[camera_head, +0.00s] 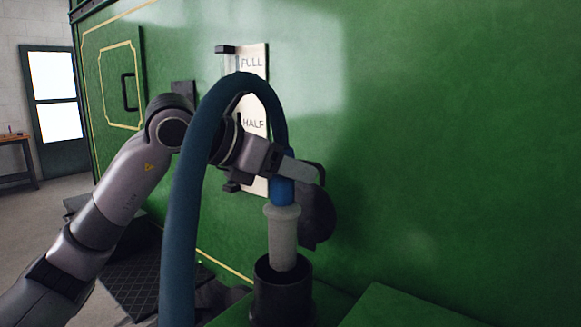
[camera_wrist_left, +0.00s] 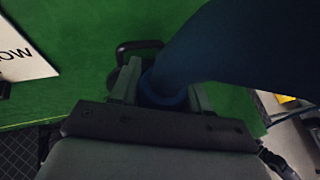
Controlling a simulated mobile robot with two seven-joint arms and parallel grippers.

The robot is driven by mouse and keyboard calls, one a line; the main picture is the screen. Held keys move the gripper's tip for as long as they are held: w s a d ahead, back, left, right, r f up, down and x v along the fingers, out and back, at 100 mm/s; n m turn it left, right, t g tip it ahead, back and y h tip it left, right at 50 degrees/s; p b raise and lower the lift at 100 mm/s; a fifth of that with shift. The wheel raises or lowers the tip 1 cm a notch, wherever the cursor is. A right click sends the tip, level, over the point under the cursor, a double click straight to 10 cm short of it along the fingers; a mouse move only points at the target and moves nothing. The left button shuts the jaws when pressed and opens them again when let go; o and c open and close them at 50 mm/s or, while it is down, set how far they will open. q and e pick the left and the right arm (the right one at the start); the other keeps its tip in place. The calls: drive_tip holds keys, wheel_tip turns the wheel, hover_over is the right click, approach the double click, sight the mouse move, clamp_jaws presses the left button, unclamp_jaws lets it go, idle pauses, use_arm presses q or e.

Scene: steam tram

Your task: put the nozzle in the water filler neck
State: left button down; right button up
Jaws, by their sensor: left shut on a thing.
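My left gripper (camera_head: 290,170) is shut on the blue collar of the nozzle (camera_head: 284,235), whose pale grey spout points down. The spout's lower end is hidden inside the rim of the dark, round water filler neck (camera_head: 281,290); how deep it sits I cannot tell. A blue hose (camera_head: 183,200) arches up from the nozzle and down to the left. In the left wrist view the gripper fingers (camera_wrist_left: 160,85) stand on either side of the blue collar (camera_wrist_left: 163,92), and the hose hides much of the right side. My right gripper is not in view.
The green tram side (camera_head: 430,130) rises close behind the neck. A dark round lid with a handle (camera_head: 319,215) stands just right of the nozzle. A level gauge plate (camera_head: 254,75) marked FULL and HALF is behind my arm. A green ledge (camera_head: 410,308) lies at lower right.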

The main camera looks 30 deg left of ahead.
sight(267, 210)
use_arm(q)
drive_tip(key=shift+f, duration=0.1)
drive_tip(key=shift+f+b, duration=3.75)
drive_tip(key=shift+f, duration=0.35)
drive_tip(key=shift+c, duration=2.3)
unclamp_jaws()
drive_tip(key=shift+f, duration=0.15)
drive_tip(key=b+v, duration=0.1)
drive_tip(key=v, duration=0.5)
drive_tip(key=shift+s, duration=0.1)
drive_tip(key=shift+s+a+r, duration=0.2)
drive_tip(key=shift+s+r, duration=0.2)
drive_tip(key=shift+s, duration=0.05)
